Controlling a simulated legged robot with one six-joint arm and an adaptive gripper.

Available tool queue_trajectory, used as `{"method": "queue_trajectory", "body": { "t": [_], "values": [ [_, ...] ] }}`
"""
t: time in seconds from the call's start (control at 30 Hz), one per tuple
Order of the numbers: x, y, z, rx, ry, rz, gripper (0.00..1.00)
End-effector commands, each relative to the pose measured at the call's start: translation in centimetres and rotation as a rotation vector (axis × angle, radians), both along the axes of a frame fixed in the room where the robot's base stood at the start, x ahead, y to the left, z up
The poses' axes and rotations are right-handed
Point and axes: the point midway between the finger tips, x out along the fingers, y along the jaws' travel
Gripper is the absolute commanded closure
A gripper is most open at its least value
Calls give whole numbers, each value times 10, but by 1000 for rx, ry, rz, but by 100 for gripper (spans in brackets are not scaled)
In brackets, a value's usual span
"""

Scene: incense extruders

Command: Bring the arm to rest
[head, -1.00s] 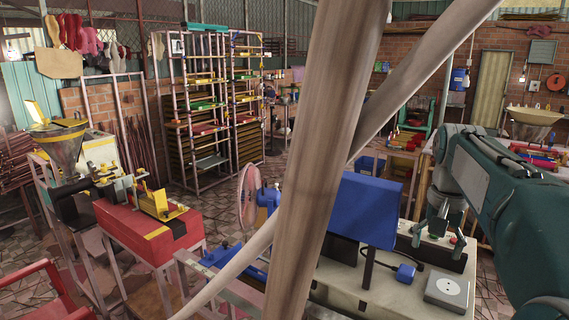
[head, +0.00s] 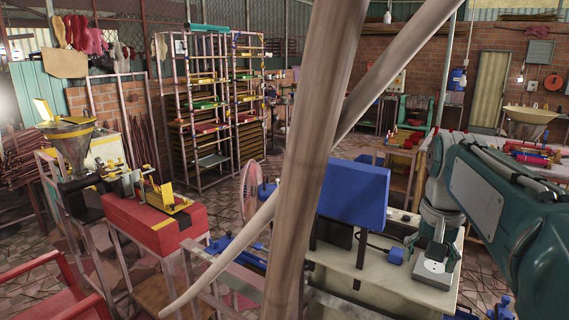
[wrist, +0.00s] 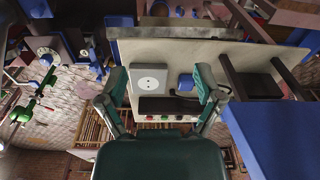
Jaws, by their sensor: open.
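My teal arm (head: 490,205) reaches in from the right side of the head view. My gripper (head: 432,247) is open and hangs over the cream-topped bench, by the grey-white box with a round socket (head: 432,273). In the wrist view my gripper (wrist: 160,84) has its two teal fingers spread wide with nothing between them. The socket box (wrist: 149,77) shows beyond the fingers on the bench top. I cannot tell the exact gap between the fingertips and the bench.
A blue panel (head: 352,195) stands up on the bench, left of my gripper. A wooden post (head: 318,160) blocks the middle of the head view. A red machine (head: 155,220) stands at left. A blue plug (wrist: 186,83) lies by the socket box.

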Motion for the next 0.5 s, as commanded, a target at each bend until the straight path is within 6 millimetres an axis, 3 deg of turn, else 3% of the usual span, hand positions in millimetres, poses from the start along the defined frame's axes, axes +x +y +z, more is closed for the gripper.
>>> {"method": "queue_trajectory", "body": {
  "t": [0.27, 0.5],
  "values": [
    [-43, 34, -11, -30, -100, 125, 16],
    [-101, 69, -42, -71, -238, 294, 16]
  ]
}}
